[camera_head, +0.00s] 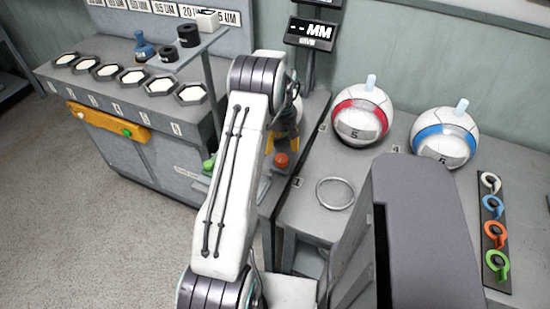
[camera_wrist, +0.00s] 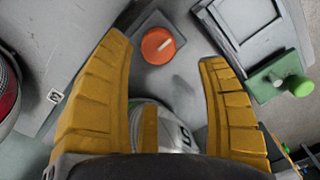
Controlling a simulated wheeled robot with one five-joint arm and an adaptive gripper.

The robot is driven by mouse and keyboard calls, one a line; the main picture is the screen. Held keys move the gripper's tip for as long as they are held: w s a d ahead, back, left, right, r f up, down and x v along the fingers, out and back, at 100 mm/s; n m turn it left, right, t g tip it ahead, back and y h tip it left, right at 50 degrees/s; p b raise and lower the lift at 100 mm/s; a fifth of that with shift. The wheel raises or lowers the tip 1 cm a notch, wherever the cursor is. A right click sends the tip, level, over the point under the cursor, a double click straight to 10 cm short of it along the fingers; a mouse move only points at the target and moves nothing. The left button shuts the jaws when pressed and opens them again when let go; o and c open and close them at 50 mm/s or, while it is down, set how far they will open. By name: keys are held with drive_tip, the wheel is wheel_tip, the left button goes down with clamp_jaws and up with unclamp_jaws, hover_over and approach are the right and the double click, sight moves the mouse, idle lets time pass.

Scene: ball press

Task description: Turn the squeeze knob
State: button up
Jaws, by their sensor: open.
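No contact with the knob is visible. A white ball (camera_wrist: 172,128) with a dark number label shows between the fingers lower down, partly hidden by the gripper. In the head view my arm hides most of the gripper.
A green knob (camera_wrist: 298,86) sits right of the fingers. In the head view, red-banded (camera_head: 362,116) and blue-banded (camera_head: 445,137) balls stand on the right bench, near a metal ring (camera_head: 335,193) and a rack of coloured rings (camera_head: 495,230). A display (camera_head: 312,31) reads "-- MM".

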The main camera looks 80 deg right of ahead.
sight(281, 158)
drive_tip(key=shift+n, duration=1.1)
drive_tip(key=shift+f+n, duration=0.25)
drive_tip(key=shift+n, duration=0.05)
drive_tip(key=shift+f+p, duration=0.45)
drive_tip(key=shift+f, duration=2.95)
drive_tip(key=shift+c, duration=0.2)
drive_tip(key=c, duration=1.1)
